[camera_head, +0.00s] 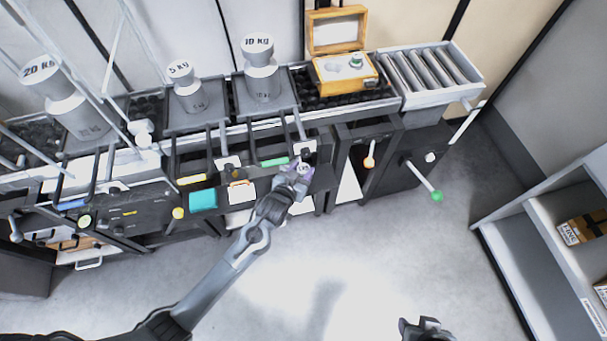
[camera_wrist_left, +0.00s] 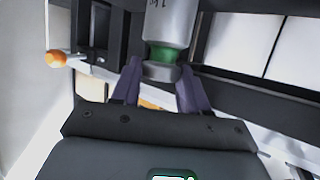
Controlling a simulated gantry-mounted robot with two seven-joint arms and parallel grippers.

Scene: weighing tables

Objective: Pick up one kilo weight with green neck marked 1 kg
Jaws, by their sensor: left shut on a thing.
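My left gripper (camera_head: 297,176) is in front of the weighing table's front edge. In the left wrist view it is shut on a silver weight (camera_wrist_left: 172,22) with a green neck (camera_wrist_left: 165,54). Its purple fingers (camera_wrist_left: 160,88) sit on either side of the knob. A dark "1" and part of a unit show on the weight's body, cut off at the frame's top. In the head view the weight is mostly hidden by the gripper. Part of my right gripper (camera_head: 427,326) shows at the bottom edge; its fingers are not clear.
An open wooden box (camera_head: 343,84) at the back holds a small green-necked piece (camera_head: 356,60). Large weights marked 20 kg (camera_head: 75,108), 5 kg (camera_head: 190,95) and 10 kg (camera_head: 262,80) stand along the table. A roller tray (camera_head: 445,95) is right. The floor is clear; shelves (camera_head: 550,215) stand right.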

